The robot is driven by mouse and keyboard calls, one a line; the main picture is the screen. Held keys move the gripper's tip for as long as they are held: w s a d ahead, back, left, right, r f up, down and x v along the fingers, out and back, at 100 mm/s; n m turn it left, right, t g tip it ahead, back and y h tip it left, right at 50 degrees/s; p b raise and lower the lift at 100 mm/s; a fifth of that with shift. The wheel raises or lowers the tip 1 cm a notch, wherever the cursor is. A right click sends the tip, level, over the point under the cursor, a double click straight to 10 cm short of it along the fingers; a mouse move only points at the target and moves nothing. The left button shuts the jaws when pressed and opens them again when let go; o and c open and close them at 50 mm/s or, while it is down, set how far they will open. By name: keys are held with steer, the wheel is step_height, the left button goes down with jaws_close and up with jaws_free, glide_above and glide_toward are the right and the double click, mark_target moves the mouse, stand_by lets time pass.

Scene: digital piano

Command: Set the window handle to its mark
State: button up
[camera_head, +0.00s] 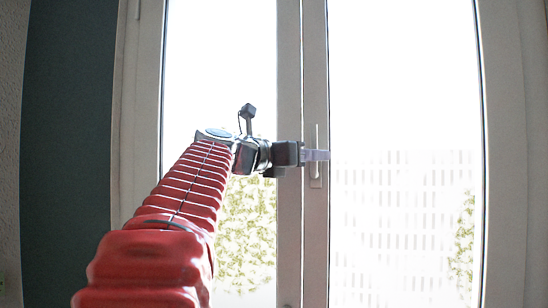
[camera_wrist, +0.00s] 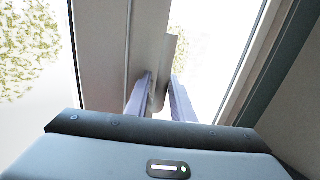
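The window handle (camera_head: 317,176) is a slim, pale grey lever on the central window frame, close to vertical in the head view. My gripper (camera_head: 318,155) reaches it from the left, and its fingers cover part of it. In the wrist view the handle (camera_wrist: 169,62) is a grey bar in front of the frame. The two bluish fingers of my gripper (camera_wrist: 161,78) stand apart, with the handle's near part between them. I cannot tell whether either finger touches it. I cannot make out a mark.
Bright window panes (camera_head: 405,110) lie on both sides of the central frame (camera_head: 290,235). A dark panel (camera_head: 75,150) and wall stand at the far left. Open space lies in front of the right pane.

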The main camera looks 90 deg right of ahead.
steer(key=v, duration=1.4)
steer(key=shift+f, duration=0.15)
stand_by(0.4)
